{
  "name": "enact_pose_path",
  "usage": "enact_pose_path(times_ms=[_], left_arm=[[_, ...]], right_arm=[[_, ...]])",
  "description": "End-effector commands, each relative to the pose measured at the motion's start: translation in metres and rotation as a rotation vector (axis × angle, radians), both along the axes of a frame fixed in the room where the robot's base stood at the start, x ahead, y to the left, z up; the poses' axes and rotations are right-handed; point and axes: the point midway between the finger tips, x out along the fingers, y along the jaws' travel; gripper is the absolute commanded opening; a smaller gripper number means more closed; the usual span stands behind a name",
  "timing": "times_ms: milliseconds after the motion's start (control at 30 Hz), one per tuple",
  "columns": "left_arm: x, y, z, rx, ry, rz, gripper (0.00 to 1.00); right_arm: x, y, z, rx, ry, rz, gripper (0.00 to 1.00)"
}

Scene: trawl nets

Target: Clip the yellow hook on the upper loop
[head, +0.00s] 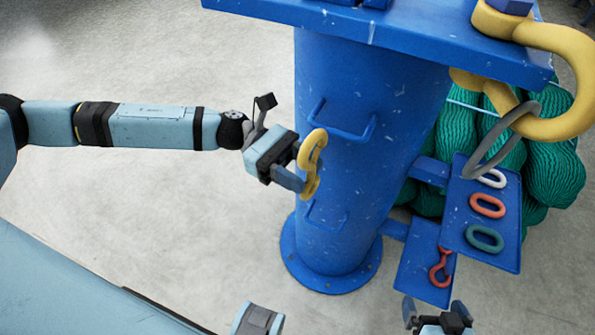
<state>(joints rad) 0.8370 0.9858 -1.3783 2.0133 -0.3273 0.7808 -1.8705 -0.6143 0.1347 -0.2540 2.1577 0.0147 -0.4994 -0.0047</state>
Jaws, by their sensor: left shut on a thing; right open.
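My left gripper (297,167) is shut on the yellow hook (311,150), which it holds upright in front of the blue post's left side. The upper loop (343,130) is a blue bar handle on the post. It shows just above and right of the hook's top; a small gap seems to part them, and the hook does not show around the bar. The lower loop (325,222) is a similar blue handle further down the post, below the hook. My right gripper (436,311) is open and empty at the bottom edge, below the trays.
The blue post (400,100) carries a blue top plate (420,45). A large yellow hook with a grey ring (505,135) hangs at right. A blue tray (510,256) holds white, orange and green links; a lower tray (415,285) holds a red hook (440,267). Green nets (555,175) lie behind.

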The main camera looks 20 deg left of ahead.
Motion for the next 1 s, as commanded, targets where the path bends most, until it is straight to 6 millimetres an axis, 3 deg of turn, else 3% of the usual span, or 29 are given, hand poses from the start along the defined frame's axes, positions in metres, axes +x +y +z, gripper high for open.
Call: enact_pose_path(times_ms=[1000], left_arm=[[0.038, -0.009, 0.000, -0.002, -0.003, -0.001, 0.00]], right_arm=[[0.001, 0.001, -0.004, 0.009, -0.007, 0.000, 1.00]])
